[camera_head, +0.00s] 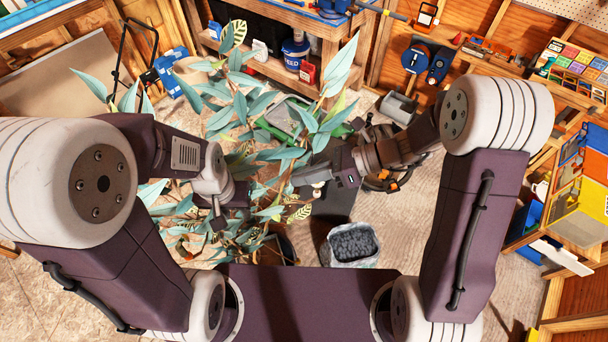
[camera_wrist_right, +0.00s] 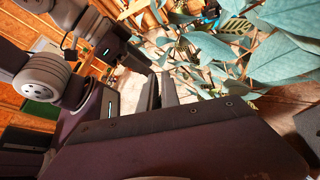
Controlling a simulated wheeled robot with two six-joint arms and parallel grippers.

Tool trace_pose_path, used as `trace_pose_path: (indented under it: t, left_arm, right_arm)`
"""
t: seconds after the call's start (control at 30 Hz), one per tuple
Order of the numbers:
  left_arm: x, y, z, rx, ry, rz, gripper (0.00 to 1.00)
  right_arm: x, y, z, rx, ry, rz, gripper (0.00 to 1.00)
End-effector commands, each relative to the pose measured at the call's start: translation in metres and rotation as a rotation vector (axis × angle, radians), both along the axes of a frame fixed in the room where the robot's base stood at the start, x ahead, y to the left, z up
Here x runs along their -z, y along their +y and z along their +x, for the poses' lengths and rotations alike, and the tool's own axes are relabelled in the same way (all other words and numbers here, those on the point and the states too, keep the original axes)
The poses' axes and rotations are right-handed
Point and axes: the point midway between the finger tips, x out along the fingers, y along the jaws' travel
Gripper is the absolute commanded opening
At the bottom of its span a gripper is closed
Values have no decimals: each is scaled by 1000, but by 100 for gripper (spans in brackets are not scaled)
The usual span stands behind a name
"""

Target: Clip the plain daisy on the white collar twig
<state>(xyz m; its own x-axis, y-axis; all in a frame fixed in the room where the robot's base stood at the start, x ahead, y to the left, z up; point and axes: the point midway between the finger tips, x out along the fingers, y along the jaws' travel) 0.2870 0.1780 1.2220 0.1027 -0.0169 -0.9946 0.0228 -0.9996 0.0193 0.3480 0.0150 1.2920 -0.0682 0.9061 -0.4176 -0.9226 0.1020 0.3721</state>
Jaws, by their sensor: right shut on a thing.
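A leafy plant (camera_head: 282,130) with blue-green leaves fills the middle of the head view; its leaves (camera_wrist_right: 285,60) also show at the right of the right wrist view. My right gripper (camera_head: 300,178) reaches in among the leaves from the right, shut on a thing. A small whitish thing (camera_head: 318,189) shows just below its fingers and seems to be the plain daisy; it is too small to be sure. My left gripper (camera_head: 217,217) points down at the plant's left side, and its jaws are not clear. I cannot make out a white collar on any twig.
A grey bin of dark lumps (camera_head: 352,243) stands below the right gripper. A workbench (camera_head: 270,62) with a blue bucket (camera_head: 295,52) stands behind. Shelves with coloured boxes (camera_head: 575,70) are at right. Some leaves are striped yellow (camera_head: 240,32). The floor right of the bin is clear.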

Motion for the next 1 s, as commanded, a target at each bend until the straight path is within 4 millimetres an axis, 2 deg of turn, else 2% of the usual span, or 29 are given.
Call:
trace_pose_path:
  t: [0.83, 0.9, 0.93, 1.0]
  left_arm:
    - [3, 0, 0, 0, 0, 0, 36]
    - [3, 0, 0, 0, 0, 0, 36]
    - [3, 0, 0, 0, 0, 0, 36]
    - [3, 0, 0, 0, 0, 0, 36]
  right_arm:
    - [6, 0, 0, 0, -1, 0, 0]
    - [6, 0, 0, 0, -1, 0, 23]
    - [6, 0, 0, 0, -1, 0, 32]
    - [6, 0, 0, 0, -1, 0, 32]
